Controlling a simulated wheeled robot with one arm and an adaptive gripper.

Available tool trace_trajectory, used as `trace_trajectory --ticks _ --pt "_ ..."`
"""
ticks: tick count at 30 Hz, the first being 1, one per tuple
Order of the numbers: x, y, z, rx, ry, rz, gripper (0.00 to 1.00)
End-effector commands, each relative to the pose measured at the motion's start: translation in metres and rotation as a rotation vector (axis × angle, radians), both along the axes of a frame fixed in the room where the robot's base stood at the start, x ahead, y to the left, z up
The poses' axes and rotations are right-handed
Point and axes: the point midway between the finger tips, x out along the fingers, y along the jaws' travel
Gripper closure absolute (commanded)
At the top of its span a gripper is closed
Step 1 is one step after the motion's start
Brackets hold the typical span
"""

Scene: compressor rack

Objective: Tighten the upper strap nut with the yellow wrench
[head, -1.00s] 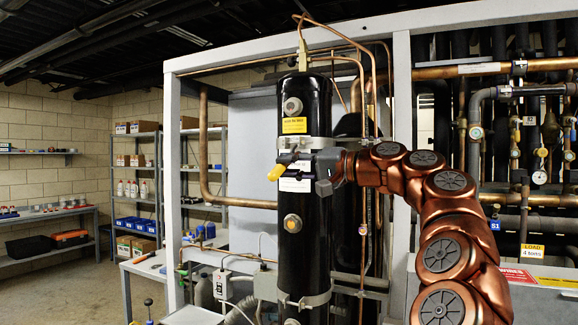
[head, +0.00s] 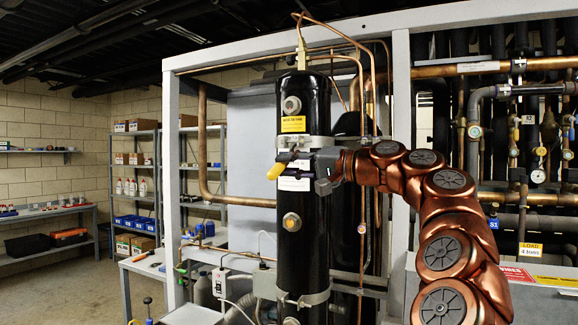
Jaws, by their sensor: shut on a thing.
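The black cylinder (head: 302,255) stands upright in the white frame, with a metal upper strap (head: 318,141) around it and a lower strap (head: 315,299) below. My gripper (head: 300,160) is in front of the cylinder at the upper strap's height, shut on the yellow wrench (head: 276,171). The wrench's yellow end sticks out to the left and points down. The upper strap nut is too small to make out, and the gripper partly covers that area. I cannot tell whether the wrench touches the nut.
Copper pipes (head: 204,150) run left of the cylinder and above it. The white frame post (head: 402,120) stands close to my arm. A workbench (head: 145,266) is at the lower left, with shelves (head: 135,180) behind. The floor at the left is open.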

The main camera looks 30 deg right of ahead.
Motion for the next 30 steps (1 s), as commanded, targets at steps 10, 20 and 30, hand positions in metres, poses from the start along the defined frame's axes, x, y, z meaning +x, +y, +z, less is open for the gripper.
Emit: trace_trajectory --ticks 10,20,30 --pt "-0.0001 -0.0001 0.0001 0.000 0.000 0.000 1.00" --pt "0.0004 -0.0008 0.0010 0.000 0.000 -0.001 1.00" --pt "0.0035 -0.0056 0.0040 0.001 0.000 -0.001 1.00"
